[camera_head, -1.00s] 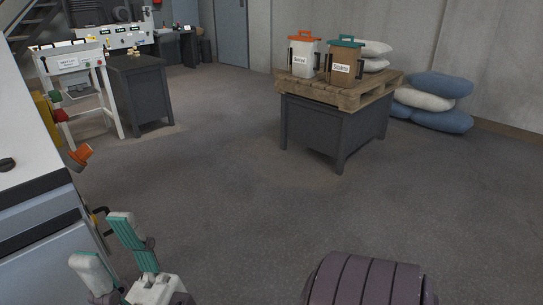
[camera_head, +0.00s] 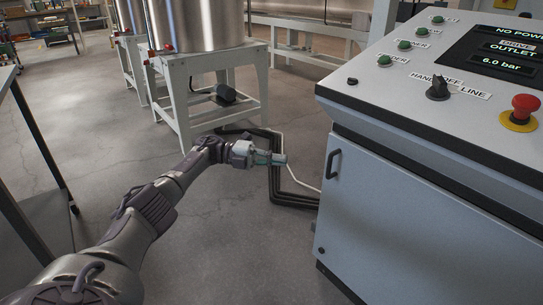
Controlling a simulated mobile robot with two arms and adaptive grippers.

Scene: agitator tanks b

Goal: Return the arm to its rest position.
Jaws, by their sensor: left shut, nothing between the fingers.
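My left arm reaches in from the lower left of the head view. Its gripper (camera_head: 277,158) is shut and empty, over the open floor between the steel tanks and the control cabinet. It looks apart from the cabinet's side. My right gripper is not in this view.
A grey control cabinet (camera_head: 400,220) fills the right, with a red emergency button (camera_head: 525,104), a black selector knob (camera_head: 438,88) and a screen on top. Steel tanks (camera_head: 195,22) stand on white frames behind. A table (camera_head: 8,75) edges the left. Black pipes (camera_head: 274,185) run along the floor.

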